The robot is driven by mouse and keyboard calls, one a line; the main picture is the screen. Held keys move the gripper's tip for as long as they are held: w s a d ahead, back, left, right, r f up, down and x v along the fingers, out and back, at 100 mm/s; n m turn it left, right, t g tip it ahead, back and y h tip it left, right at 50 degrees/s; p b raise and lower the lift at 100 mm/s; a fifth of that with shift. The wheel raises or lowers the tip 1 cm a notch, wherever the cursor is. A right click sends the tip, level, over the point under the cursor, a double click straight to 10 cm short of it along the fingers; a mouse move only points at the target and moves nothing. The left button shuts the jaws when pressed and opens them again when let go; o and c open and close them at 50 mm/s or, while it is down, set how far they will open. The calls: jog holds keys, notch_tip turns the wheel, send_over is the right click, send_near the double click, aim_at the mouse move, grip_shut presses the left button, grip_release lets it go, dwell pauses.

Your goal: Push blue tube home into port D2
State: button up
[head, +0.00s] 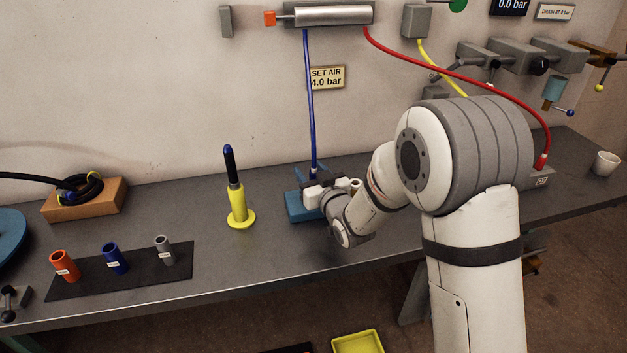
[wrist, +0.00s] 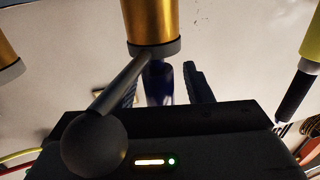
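The blue tube (head: 309,110) hangs from the silver cylinder on the wall down to a blue block (head: 303,207) on the bench. Its lower end meets my gripper (head: 325,190), which is at the block. In the wrist view, my gripper (wrist: 163,90) has a dark finger on each side of a dark blue cylindrical piece (wrist: 158,82), with apparent gaps beside it. The fingers look open around it. A gold cylinder and ball lever cover part of this view. No D2 label is readable, and how deep the tube end sits is hidden.
A yellow stand with a dark-handled tool (head: 237,205) is left of the block. A black mat (head: 120,280) holds orange, blue and grey sleeves. A red hose (head: 470,78) arches behind my arm to a block at right. The bench front between mat and arm is clear.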

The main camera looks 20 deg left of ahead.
grip_shut()
dwell(0.3)
